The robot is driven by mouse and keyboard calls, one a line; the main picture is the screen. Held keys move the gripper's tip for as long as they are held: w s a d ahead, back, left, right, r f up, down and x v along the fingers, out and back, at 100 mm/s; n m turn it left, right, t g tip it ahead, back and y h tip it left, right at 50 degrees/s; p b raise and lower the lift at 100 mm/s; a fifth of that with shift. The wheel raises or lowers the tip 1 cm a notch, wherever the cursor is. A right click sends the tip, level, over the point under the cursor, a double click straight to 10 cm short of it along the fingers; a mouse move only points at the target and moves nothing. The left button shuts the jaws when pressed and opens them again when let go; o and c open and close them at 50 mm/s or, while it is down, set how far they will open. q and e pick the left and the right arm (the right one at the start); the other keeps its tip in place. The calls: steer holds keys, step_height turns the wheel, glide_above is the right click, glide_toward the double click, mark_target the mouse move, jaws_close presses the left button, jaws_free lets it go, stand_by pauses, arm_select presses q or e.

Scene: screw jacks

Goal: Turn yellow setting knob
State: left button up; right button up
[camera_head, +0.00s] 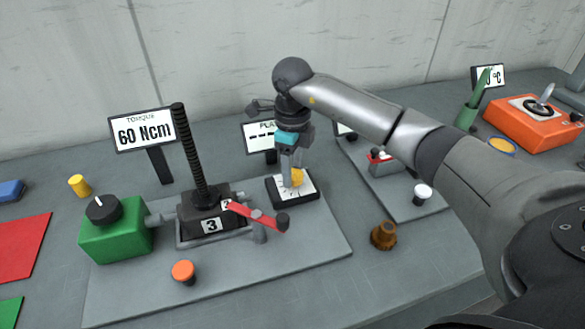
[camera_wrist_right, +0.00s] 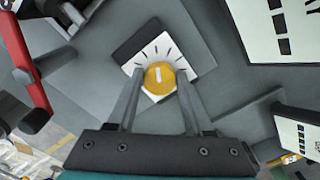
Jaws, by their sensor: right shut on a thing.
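The yellow setting knob (camera_head: 297,177) sits on a small black box with a white dial face (camera_head: 309,188) at the right end of a grey base plate. In the right wrist view the knob (camera_wrist_right: 159,77) shows a white pointer line, and dark tick marks fan around it on the dial face (camera_wrist_right: 146,54). My right gripper (camera_head: 291,174) reaches down from above, shut on the knob. Its two fingers (camera_wrist_right: 158,80) lie on either side of the knob. My left gripper is not in view.
A screw jack numbered 3 (camera_head: 203,222) with a red crank arm (camera_head: 254,214) stands left of the dial. A green box with a black knob (camera_head: 117,232), a sign reading 60 Ncm (camera_head: 144,130) and an orange button (camera_head: 183,271) are near it. A brown knob (camera_head: 383,235) stands to the right.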

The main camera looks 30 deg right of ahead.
jaws_close()
steer(key=shift+n+b, duration=0.45)
steer(key=shift+n, duration=2.35)
steer(key=o, duration=1.2)
jaws_free()
steer(key=shift+s, duration=0.1)
steer(key=shift+c, duration=0.2)
steer(key=shift+r, duration=0.1)
